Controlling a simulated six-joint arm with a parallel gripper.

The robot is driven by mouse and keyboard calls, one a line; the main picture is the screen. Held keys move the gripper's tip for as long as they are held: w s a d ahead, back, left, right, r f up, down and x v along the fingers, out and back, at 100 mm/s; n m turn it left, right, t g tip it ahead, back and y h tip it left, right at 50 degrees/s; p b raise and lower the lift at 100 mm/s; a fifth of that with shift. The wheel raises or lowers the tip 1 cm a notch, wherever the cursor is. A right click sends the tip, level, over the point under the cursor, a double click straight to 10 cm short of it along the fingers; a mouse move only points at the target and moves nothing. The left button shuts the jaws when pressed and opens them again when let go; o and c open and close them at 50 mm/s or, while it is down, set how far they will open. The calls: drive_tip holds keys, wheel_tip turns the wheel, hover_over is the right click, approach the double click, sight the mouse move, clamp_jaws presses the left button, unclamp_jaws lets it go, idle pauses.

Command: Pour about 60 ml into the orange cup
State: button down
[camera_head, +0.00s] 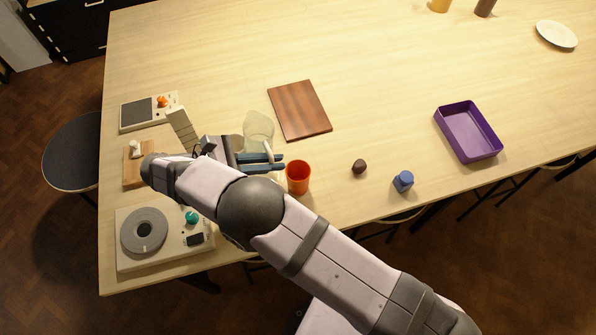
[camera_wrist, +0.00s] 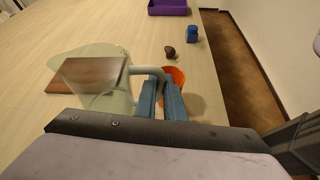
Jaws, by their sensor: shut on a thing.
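A clear, slightly greenish jug (camera_head: 258,127) is beside the wooden board in the head view. It also shows large at left in the wrist view (camera_wrist: 92,88). My gripper (camera_head: 283,163), with blue fingers, is shut on the jug's pale handle (camera_wrist: 150,72). The orange cup (camera_head: 298,178) stands upright on the table just right of my fingertips. In the wrist view the cup (camera_wrist: 178,74) shows beyond the fingers, partly hidden by them. I cannot tell the liquid level in the jug or the cup, nor whether the jug is tilted.
A brown wooden board (camera_head: 300,110) lies behind the jug. A dark lump (camera_head: 359,166), a blue bottle (camera_head: 403,182) and a purple tray (camera_head: 468,133) are to the right. A scale (camera_head: 148,112) and a turntable device (camera_head: 160,238) stand at left. The table's middle is clear.

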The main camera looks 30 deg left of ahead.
drive_tip(key=shift+a+r+n+h+b, duration=0.15)
drive_tip(key=shift+a+n+h+b, duration=0.2)
drive_tip(key=shift+h+b, duration=0.45)
drive_tip(key=shift+r+b, duration=0.15)
drive_tip(key=shift+b, duration=0.15)
drive_tip(key=shift+w, duration=0.1)
